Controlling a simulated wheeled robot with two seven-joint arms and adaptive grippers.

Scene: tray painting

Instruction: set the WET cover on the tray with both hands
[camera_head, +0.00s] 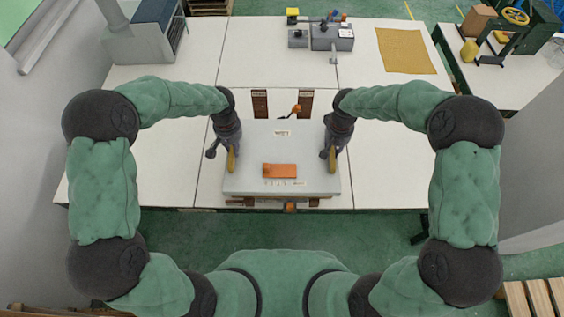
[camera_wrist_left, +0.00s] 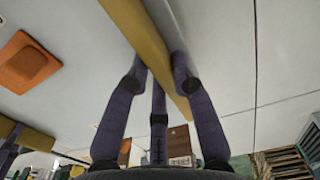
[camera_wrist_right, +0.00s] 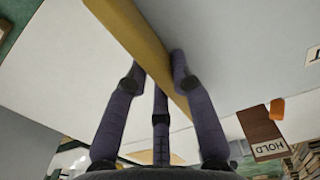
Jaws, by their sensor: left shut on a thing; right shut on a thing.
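The cover (camera_head: 250,150) is a wide pale grey plate with an orange block (camera_head: 280,171) near its front and a small label (camera_head: 283,133) near its back. It has a yellow strip along each side. My left gripper (camera_head: 230,160) is shut on the left strip, which also shows between its fingers in the left wrist view (camera_wrist_left: 140,35). My right gripper (camera_head: 332,159) is shut on the right strip, seen in the right wrist view (camera_wrist_right: 135,35). The cover looks about level.
Two brown blocks (camera_head: 260,103) stand behind the cover with an orange-topped piece (camera_head: 296,109) between them; one bears a HOLD label (camera_wrist_right: 269,147). A grey machine (camera_head: 332,36) and a tan sheet (camera_head: 405,50) are at the back. The white table (camera_head: 385,165) is clear on both sides.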

